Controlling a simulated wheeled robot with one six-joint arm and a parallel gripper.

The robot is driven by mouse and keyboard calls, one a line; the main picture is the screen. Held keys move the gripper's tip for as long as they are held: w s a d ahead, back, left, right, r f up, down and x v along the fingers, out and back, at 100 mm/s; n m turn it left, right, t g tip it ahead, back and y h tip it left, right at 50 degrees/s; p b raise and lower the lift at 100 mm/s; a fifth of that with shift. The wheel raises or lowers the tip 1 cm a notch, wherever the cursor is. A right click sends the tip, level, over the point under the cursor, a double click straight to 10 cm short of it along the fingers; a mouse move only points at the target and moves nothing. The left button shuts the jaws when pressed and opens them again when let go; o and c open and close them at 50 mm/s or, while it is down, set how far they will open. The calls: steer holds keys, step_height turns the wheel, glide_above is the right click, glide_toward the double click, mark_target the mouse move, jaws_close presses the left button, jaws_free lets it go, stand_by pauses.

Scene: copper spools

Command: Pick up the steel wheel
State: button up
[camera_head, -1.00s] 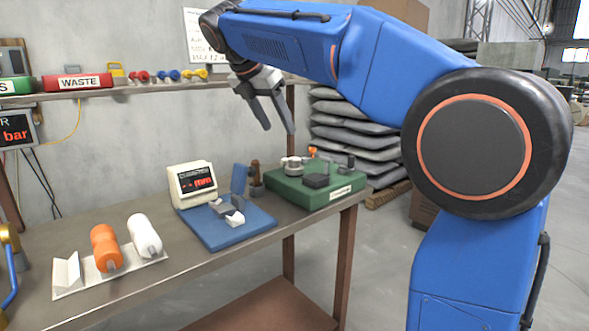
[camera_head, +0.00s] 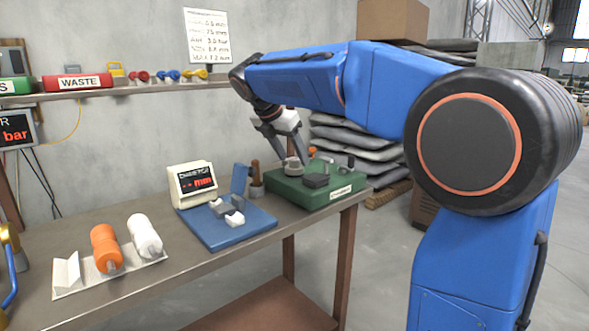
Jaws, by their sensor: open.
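A small round grey metal piece, which looks like the steel wheel (camera_head: 293,169), sits on top of the green block (camera_head: 315,196) at the back right of the bench. My gripper (camera_head: 292,160) points down over it with its fingers spread apart. The fingertips are close to the wheel, one towards its left side and one towards its right. I cannot tell whether they touch it. The fingers partly cover the wheel, and nothing is seen held.
Other small dark parts (camera_head: 316,180) stand on the green block to the wheel's right. A wooden-handled tool (camera_head: 255,177) and a blue gauge stand (camera_head: 228,226) with a display (camera_head: 192,183) are to the left. Orange (camera_head: 105,246) and white (camera_head: 145,235) spools lie further left.

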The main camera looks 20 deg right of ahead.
mark_target(294, 159)
steer(key=shift+x, duration=1.55)
steer(key=c, duration=0.9)
step_height(294, 159, up, 10)
steer(key=shift+f, duration=0.15)
steer(key=shift+r, duration=0.2)
